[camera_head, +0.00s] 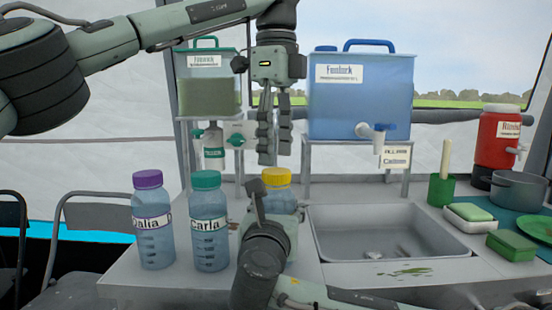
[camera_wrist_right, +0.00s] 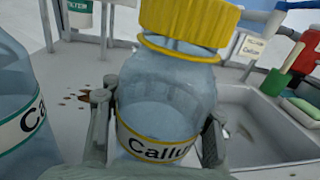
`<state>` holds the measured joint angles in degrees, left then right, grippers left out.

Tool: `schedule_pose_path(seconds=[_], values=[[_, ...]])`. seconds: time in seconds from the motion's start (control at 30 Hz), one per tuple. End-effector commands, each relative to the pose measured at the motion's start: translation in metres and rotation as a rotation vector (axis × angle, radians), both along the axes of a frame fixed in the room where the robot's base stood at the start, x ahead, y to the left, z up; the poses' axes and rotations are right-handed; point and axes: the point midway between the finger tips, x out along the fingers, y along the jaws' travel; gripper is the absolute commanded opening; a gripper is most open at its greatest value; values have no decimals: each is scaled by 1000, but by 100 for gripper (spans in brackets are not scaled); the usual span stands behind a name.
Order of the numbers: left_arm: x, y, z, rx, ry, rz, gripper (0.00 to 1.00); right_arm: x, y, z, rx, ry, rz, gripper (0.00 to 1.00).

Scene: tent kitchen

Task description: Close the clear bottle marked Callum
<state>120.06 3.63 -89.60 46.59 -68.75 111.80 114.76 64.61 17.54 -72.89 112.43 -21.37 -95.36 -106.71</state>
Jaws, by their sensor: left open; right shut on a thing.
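The clear bottle marked Callum (camera_wrist_right: 165,100) stands upright on the counter, with a yellow cap (camera_wrist_right: 190,20) on its neck. A thin yellow ring shows below the cap with a narrow gap between. In the head view the yellow cap (camera_head: 277,176) is visible, but my right arm hides much of the bottle (camera_head: 288,197). My right gripper (camera_wrist_right: 157,110) is shut around the bottle's body at label height. My left gripper (camera_head: 274,156) points down just above the cap, open and empty, with its fingers apart from the cap as far as I can see.
Bottles marked Carla (camera_head: 209,225) and Dalia (camera_head: 153,225) stand to the left. The sink (camera_head: 325,240) is to the right. Behind are a blue water container (camera_head: 350,105) and a green one (camera_head: 208,95) on stands. Sponges, a pot (camera_head: 518,188) and a red container (camera_head: 497,140) are far right.

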Motion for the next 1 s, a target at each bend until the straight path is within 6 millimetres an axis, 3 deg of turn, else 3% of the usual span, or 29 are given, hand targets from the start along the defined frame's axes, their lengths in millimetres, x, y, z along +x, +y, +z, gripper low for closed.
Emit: schedule_pose_path(seconds=[0.23, 0.6, 1.0], values=[[0, 0, -28, -1, 1, 0, 58, 0, 0, 0, 0, 1, 0, 0], [0, 0, -33, -1, -1, 1, 58, 0, 0, 0, 0, 1, 0, 0], [0, 0, -32, -1, 0, 0, 9, 0, 0, -1, 0, 1, 0, 0]])
